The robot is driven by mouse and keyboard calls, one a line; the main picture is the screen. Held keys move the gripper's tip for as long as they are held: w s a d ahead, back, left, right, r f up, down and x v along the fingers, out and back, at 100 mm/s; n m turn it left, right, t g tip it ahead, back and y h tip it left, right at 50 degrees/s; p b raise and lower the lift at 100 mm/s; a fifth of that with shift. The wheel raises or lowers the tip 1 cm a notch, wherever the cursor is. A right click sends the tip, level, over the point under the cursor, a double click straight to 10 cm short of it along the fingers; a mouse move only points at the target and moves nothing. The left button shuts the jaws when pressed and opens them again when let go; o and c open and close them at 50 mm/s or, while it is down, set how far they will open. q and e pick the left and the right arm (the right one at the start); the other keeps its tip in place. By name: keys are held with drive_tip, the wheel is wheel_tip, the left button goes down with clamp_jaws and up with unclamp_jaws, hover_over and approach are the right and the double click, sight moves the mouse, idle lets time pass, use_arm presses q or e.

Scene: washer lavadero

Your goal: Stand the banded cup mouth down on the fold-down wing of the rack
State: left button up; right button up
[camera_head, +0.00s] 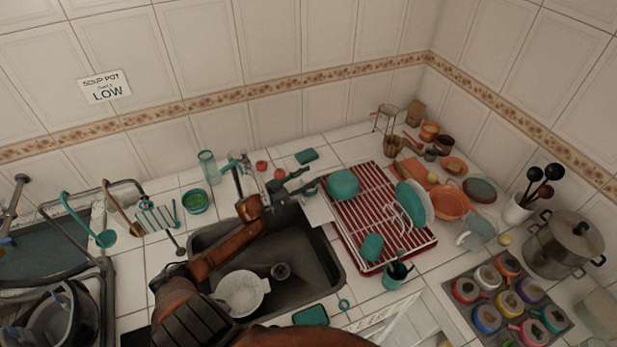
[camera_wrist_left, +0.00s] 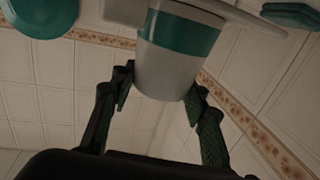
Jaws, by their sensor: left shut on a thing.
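My left gripper (camera_head: 300,184) is shut on the banded cup, just left of the rack (camera_head: 374,232). In the left wrist view the cup (camera_wrist_left: 168,68) is pale grey with a wide teal band, between the two fingers. Its narrower end points to the bottom of that view; its mouth is not seen. In the head view only a small teal part of it shows by the fingertips. The rack is red with white bars. A pale flat panel, seemingly its fold-down wing (camera_head: 316,211), lies at its left side beside the sink. Whether the cup touches it I cannot tell. My right gripper is out of view.
The rack bears a teal bowl (camera_head: 342,184), plates (camera_head: 416,202) and a teal cup (camera_head: 372,246). The sink (camera_head: 318,262) holds a white colander (camera_head: 240,292). A teal sponge (camera_head: 307,156) lies behind the rack's left corner.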

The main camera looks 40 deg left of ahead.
use_arm(q)
drive_tip(key=o, duration=1.2)
drive_tip(key=o, duration=0.8)
